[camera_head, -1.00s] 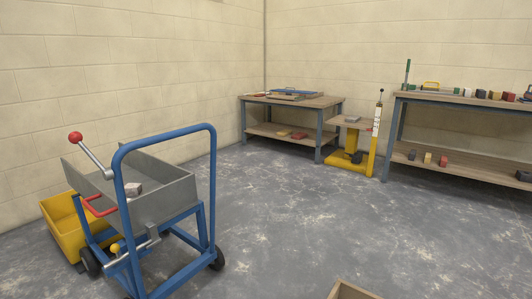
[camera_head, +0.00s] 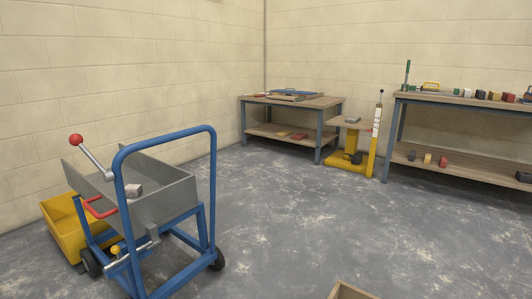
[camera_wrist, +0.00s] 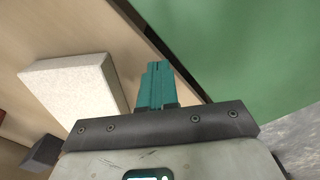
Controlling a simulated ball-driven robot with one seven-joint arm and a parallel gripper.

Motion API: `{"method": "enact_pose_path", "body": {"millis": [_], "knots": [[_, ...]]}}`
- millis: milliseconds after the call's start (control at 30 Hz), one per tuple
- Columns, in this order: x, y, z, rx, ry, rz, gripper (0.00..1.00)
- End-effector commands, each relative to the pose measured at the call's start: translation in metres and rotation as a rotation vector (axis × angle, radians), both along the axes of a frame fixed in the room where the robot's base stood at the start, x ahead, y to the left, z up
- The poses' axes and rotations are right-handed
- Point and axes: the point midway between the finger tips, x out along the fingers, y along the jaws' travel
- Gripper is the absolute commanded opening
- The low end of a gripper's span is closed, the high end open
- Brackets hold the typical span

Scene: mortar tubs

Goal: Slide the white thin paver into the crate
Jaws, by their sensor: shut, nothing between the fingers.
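The white thin paver (camera_wrist: 78,88) lies on a tan wooden surface (camera_wrist: 70,30) in the wrist view, just left of my gripper. My gripper (camera_wrist: 155,66) shows two teal fingers shut together with nothing between them. The fingers are close beside the paver's right edge; I cannot tell whether they touch it. My gripper is out of the head view. A wooden box (camera_head: 352,291) is cut off at the bottom of the head view; I cannot tell whether it is the crate.
In the wrist view a green surface (camera_wrist: 235,45) fills the right, and a dark grey block (camera_wrist: 42,150) is at lower left. In the head view a blue-framed tipping cart (camera_head: 165,205) stands left. Workbenches (camera_head: 290,101) line the back. The middle floor is clear.

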Motion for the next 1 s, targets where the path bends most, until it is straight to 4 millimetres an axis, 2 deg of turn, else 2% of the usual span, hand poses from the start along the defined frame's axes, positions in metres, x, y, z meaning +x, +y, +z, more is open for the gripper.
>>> {"method": "enact_pose_path", "body": {"millis": [367,1000], "knots": [[0.0,0.0,0.003,0.0,-0.001,0.0,0.0],[-0.008,0.006,0.05,0.0,0.0,0.001,0.0]]}}
